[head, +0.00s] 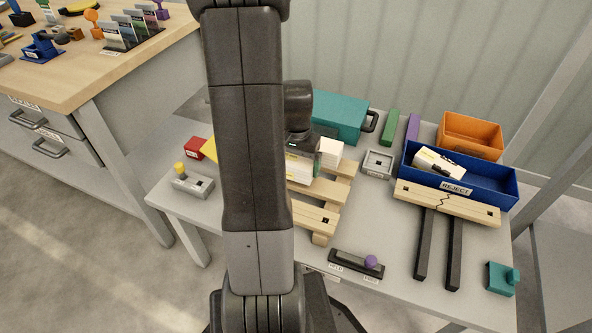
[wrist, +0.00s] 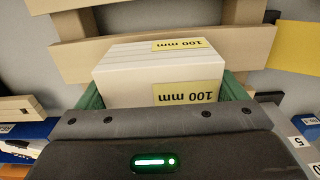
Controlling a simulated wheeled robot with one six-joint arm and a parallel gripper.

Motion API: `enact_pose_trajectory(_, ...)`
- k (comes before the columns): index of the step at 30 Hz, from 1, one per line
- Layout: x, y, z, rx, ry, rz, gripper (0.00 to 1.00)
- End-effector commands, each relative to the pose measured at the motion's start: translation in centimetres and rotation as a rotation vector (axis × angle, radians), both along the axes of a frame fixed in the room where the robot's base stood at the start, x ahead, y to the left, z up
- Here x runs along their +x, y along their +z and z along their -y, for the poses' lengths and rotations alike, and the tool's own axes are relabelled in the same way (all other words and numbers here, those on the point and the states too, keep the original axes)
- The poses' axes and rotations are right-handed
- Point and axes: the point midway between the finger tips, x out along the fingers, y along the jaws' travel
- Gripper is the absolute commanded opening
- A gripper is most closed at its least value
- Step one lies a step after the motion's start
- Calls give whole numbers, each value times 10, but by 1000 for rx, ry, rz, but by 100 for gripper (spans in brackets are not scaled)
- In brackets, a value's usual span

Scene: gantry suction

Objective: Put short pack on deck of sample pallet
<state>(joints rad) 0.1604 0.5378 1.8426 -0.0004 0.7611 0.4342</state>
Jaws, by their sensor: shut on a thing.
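The white short pack (wrist: 155,72) carries yellow "100 mm" labels, upside down in the wrist view. My gripper (wrist: 165,98) is shut on it, with a green finger on each side. In the head view my gripper (head: 318,160) is over the wooden sample pallet (head: 315,215), and the pack (head: 299,168) shows on both sides of a finger. Pale slats of the pallet (wrist: 75,60) lie behind the pack in the wrist view. I cannot tell whether the pack touches the deck. My arm hides the pallet's left part.
A blue REJECT bin (head: 488,187) holds a white pack. A cracked wooden board (head: 470,207) lies across two dark bars. A teal case (head: 340,115) and orange bin (head: 470,130) stand behind. A slider with a purple knob (head: 371,262) is at the front. A yellow-knobbed box (head: 193,185) is left.

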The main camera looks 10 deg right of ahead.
Motion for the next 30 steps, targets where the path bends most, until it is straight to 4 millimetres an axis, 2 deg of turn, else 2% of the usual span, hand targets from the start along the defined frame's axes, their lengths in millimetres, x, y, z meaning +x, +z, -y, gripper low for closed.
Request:
enact_pose_trajectory(1,0,-12,0,0,0,-2,61)
enact_pose_trajectory(3,0,-20,0,0,0,-2,61)
enact_pose_trajectory(14,0,-23,0,-1,0,1,61)
enact_pose_trajectory(15,0,-24,0,-1,0,1,93)
enact_pose_trajectory(16,0,-23,0,-1,0,1,99)
enact_pose_trajectory(25,0,-19,0,-1,0,1,100)
enact_pose_trajectory(30,1,7,0,-1,0,4,100)
